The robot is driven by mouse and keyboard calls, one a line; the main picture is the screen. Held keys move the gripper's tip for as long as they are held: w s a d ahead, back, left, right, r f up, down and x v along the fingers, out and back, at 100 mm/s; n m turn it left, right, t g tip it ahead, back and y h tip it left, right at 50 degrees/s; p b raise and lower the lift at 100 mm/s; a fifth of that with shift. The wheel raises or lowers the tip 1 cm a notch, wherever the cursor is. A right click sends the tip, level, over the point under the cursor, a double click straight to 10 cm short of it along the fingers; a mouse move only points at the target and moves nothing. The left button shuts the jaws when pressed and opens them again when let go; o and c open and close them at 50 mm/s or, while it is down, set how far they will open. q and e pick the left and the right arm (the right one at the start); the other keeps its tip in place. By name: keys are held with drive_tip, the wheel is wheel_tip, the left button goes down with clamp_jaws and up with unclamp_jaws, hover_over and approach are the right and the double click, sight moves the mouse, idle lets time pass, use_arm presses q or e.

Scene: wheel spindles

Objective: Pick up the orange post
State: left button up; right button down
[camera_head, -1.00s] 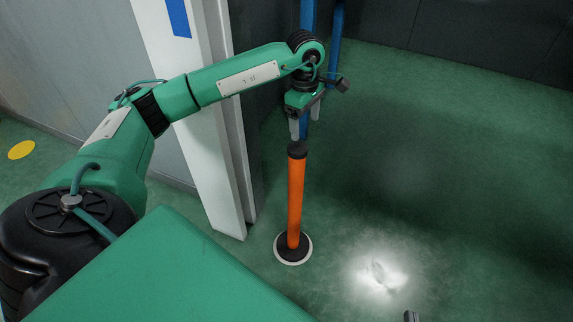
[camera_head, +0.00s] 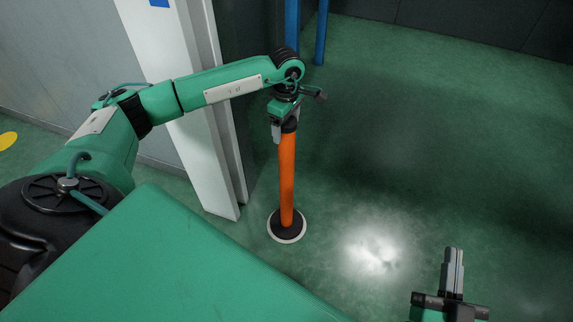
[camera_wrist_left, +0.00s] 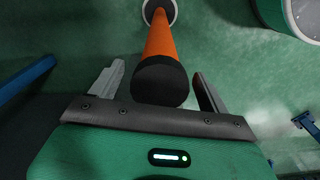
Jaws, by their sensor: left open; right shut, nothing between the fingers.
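The orange post (camera_head: 287,178) stands upright on the floor on a round black base with a pale rim (camera_head: 286,227). It has a black cap. My left gripper (camera_head: 283,135) is at the top of the post in the head view, partly hiding the cap. In the left wrist view, the orange post (camera_wrist_left: 160,42) and its black cap (camera_wrist_left: 161,82) lie between the spread fingers of my left gripper (camera_wrist_left: 158,70), with gaps on both sides. My right gripper (camera_head: 454,255) is shut and empty at the lower right of the head view, away from the post.
A white column (camera_head: 205,165) stands just left of the post. Blue posts (camera_head: 321,35) stand behind it. Open green floor (camera_head: 430,160) lies to the right, with a bright light reflection.

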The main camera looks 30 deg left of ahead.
use_arm(q)
drive_tip(key=shift+f, duration=0.9)
clamp_jaws()
drive_tip(key=shift+w+r, duration=0.1)
drive_tip(key=shift+r, duration=0.05)
use_arm(e)
drive_tip(key=shift+d+r+t, duration=0.25)
drive_tip(key=shift+r+t, duration=0.25)
drive_tip(key=shift+r, duration=0.35)
